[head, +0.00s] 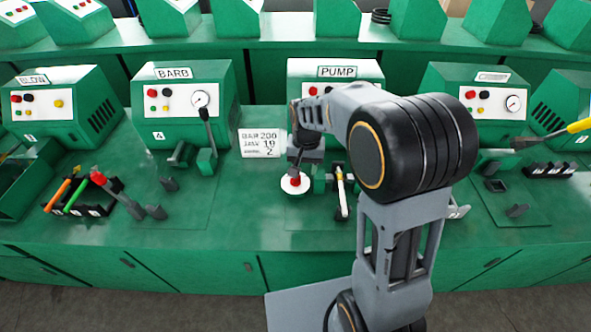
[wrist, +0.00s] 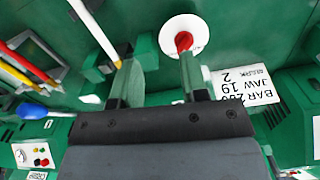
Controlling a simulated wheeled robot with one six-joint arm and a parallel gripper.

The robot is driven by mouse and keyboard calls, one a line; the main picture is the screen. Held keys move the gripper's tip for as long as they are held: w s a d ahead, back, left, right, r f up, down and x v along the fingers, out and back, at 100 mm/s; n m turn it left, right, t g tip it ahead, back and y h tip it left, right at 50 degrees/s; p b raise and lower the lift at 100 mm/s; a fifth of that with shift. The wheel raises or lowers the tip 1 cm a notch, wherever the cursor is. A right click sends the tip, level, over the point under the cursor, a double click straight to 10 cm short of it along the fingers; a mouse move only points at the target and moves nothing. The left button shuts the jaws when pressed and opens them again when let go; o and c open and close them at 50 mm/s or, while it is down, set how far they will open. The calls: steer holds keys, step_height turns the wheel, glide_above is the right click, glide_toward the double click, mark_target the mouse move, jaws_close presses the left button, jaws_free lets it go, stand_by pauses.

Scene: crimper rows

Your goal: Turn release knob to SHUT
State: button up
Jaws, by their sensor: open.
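A red knob (head: 295,181) on a round white disc (head: 290,188) sits on the green bench in front of the PUMP machine (head: 335,71). Any markings on the disc are too small to read. In the wrist view the red knob (wrist: 183,41) and the white disc (wrist: 186,30) lie just past the tip of one finger. My gripper (head: 299,166) is low over the bench, pointing down by the knob. In the wrist view my gripper (wrist: 156,62) has its fingers apart, with nothing between them. I cannot tell whether a finger touches the knob.
A white-handled lever (head: 342,190) stands right of the knob. A plate reading BAR 200, JAW 19 (head: 262,143) is left of my gripper.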

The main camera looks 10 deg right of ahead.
steer(key=w+a+m, duration=0.1)
steer(key=w+m, duration=0.7)
steer(key=f+p, duration=0.1)
steer(key=f, duration=0.5)
steer(key=f+p, duration=0.1)
steer(key=f, duration=0.5)
steer(key=shift+s+a+f, duration=0.1)
steer(key=shift+s+f, duration=0.1)
steer(key=shift+f, duration=0.2)
steer(key=shift+c, duration=0.2)
jaws_close()
